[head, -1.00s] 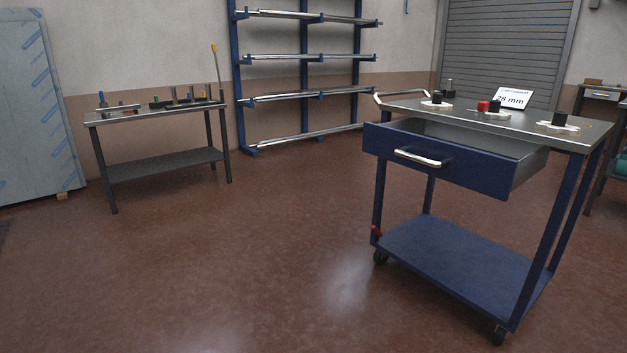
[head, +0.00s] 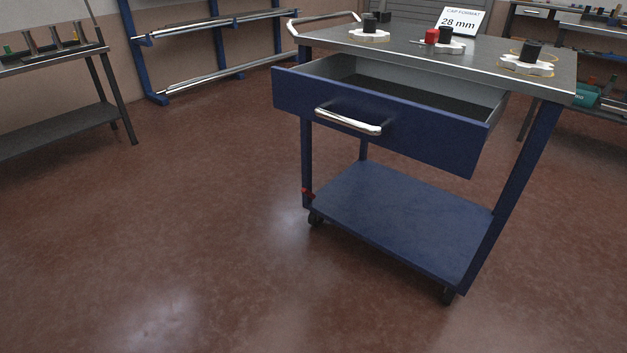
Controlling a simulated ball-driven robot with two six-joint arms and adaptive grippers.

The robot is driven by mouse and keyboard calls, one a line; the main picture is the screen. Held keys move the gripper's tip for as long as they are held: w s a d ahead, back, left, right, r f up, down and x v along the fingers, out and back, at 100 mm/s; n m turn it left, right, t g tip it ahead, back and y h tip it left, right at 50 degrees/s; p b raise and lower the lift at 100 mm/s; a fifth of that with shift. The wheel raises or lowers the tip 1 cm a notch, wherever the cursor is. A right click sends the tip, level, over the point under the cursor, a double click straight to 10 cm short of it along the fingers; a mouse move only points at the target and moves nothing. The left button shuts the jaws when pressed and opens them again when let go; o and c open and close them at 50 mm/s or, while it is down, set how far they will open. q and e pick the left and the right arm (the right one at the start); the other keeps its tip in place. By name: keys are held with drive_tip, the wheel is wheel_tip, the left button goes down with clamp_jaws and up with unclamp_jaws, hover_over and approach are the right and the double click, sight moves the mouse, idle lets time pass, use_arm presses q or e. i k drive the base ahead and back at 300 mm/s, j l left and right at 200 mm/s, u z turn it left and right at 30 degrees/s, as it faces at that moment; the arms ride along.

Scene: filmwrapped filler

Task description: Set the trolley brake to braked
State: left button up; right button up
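The blue trolley (head: 385,125) stands right of centre with a steel top and a lower blue shelf (head: 400,220). Its drawer (head: 375,120) is pulled open and looks empty where I can see inside. A small red lever (head: 307,192), likely the brake, sits low on the left front leg, just above a black caster (head: 316,219). The lever is too small to tell its setting. Another caster (head: 447,296) is at the front right. Neither of my grippers is in view.
On the trolley top are white holders with black knobs (head: 370,26), a red cap (head: 432,36) and a "28 mm" sign (head: 458,21). A workbench (head: 50,60) stands at left, a blue rack (head: 210,60) behind. The floor (head: 190,230) in front is clear.

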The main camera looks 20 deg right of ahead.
sight(304, 190)
drive_tip(key=i+l, duration=0.1)
drive_tip(key=l, duration=0.35)
drive_tip(key=i+l, duration=0.1)
drive_tip(key=l, duration=0.4)
drive_tip(key=i+l, duration=0.15)
drive_tip(key=l, duration=0.3)
drive_tip(key=i+l, duration=0.1)
drive_tip(key=l, duration=0.4)
drive_tip(key=i+j, duration=0.2)
drive_tip(key=j, duration=0.2)
drive_tip(key=i+j+z, duration=0.1)
drive_tip(key=j, duration=0.25)
drive_tip(key=i+j, duration=0.25)
drive_tip(key=j, duration=0.15)
drive_tip(key=i+j+z, duration=0.1)
drive_tip(key=j, duration=0.3)
drive_tip(key=i+j, duration=0.2)
drive_tip(key=j, duration=0.2)
drive_tip(key=i+j, duration=0.15)
drive_tip(key=j, duration=0.25)
drive_tip(key=i+j+z, duration=0.1)
drive_tip(key=j, duration=0.3)
drive_tip(key=i, duration=0.05)
